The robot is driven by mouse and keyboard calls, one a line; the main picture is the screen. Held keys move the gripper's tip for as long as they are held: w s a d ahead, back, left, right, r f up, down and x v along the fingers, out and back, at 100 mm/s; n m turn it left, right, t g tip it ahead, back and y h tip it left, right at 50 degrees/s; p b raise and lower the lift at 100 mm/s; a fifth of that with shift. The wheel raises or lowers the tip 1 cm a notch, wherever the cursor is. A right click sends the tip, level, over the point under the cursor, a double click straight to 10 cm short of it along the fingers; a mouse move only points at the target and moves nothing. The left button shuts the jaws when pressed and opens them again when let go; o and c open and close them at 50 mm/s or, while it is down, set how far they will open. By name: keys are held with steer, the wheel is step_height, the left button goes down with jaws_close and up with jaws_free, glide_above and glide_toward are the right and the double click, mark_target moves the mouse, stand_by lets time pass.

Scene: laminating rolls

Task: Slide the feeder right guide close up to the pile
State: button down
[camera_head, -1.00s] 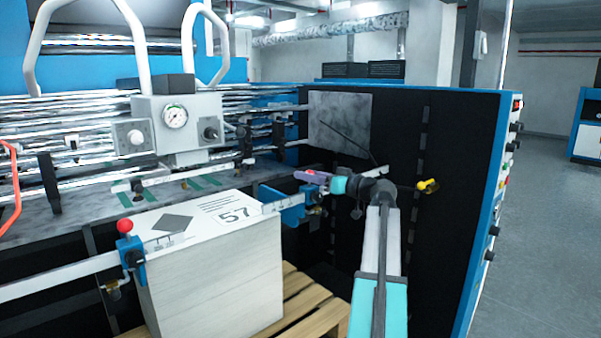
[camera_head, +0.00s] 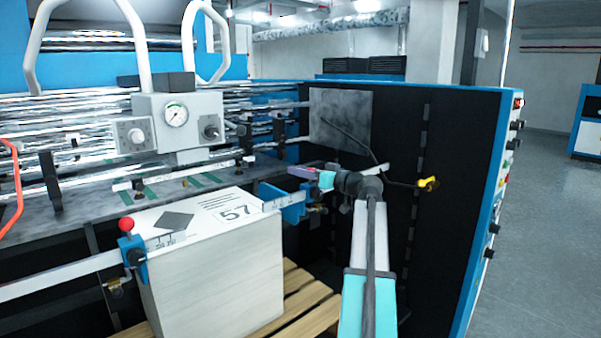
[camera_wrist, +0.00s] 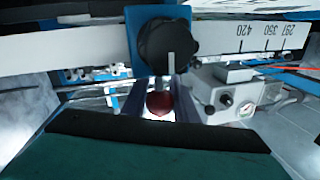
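The pile (camera_head: 215,285) is a tall white stack of sheets with "57" printed on top. The feeder right guide (camera_head: 294,206) is a blue block on a ruled white bar, right of the pile; a narrow gap seems to lie between them. My gripper (camera_head: 300,171) is above the right guide, fingers pointing left. In the wrist view the gripper's two dark blue fingers (camera_wrist: 160,112) stand apart, with a red ball knob (camera_wrist: 160,104) seen between them. The guide's black knob (camera_wrist: 167,50) is just above. I see no grip on the knob.
The left guide (camera_head: 132,255) with its red knob stands at the pile's left side. The pile rests on a wooden pallet (camera_head: 310,310). A grey gauge box (camera_head: 180,125) is behind. A black machine wall (camera_head: 450,190) bounds the right.

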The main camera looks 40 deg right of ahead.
steer(key=a+b, duration=0.3)
steer(key=a, duration=0.3)
steer(key=shift+w+b, duration=0.2)
steer(key=shift+b, duration=0.2)
steer(key=shift+a, duration=0.1)
steer(key=c, duration=1.4)
jaws_free()
steer(key=shift+c, duration=0.2)
steer(key=shift+s, duration=0.1)
steer(key=s+d+b, duration=0.1)
steer(key=s+b, duration=0.1)
steer(key=s, duration=1.1)
steer(key=shift+s+d, duration=0.3)
steer(key=shift+d, duration=0.1)
